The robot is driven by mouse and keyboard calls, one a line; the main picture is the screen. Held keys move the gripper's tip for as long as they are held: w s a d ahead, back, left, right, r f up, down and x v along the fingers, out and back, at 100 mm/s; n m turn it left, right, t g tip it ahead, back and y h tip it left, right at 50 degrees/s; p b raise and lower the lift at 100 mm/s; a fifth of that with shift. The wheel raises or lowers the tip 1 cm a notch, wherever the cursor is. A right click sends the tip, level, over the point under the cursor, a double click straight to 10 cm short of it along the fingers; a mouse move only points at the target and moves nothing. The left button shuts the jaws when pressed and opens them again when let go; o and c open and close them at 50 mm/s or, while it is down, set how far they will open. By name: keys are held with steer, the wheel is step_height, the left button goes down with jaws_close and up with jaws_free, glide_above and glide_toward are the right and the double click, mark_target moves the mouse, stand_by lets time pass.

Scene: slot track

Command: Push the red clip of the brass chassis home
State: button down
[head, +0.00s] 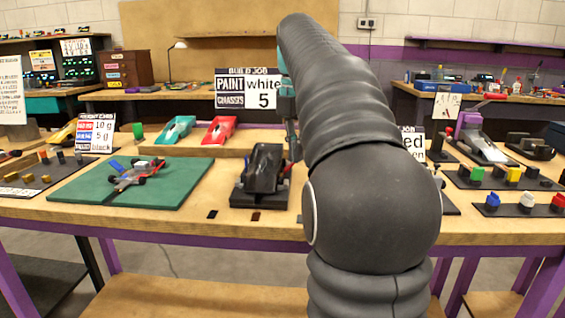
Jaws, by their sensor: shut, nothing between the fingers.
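A small chassis (137,175) with wheels lies on the green mat (185,190) at the left. It shows red, grey and blue parts; I cannot tell which is the brass chassis or its red clip. A black car body (265,168) sits on a dark stand (258,200) in the middle. A small reddish part shows at the stand's right side, beside my gripper. My gripper (293,155) is shut and empty, pointing down by the right edge of the black body. My arm hides part of it, and I cannot tell whether it touches anything.
A teal body (175,130) and a red body (219,130) lie on a wooden board behind. A sign (248,88) reads "PAINT white, CHASSIS 5". Trays of coloured blocks (505,175) stand at the right. My arm hides the table right of the stand.

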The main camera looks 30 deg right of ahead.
steer(key=shift+d, duration=0.1)
steer(key=shift+r+p, duration=1)
steer(key=shift+p, duration=0.2)
step_height(320, 180, up, 6)
steer(key=p, duration=0.1)
stand_by(3.1)
steer(key=shift+s, duration=0.1)
stand_by(0.4)
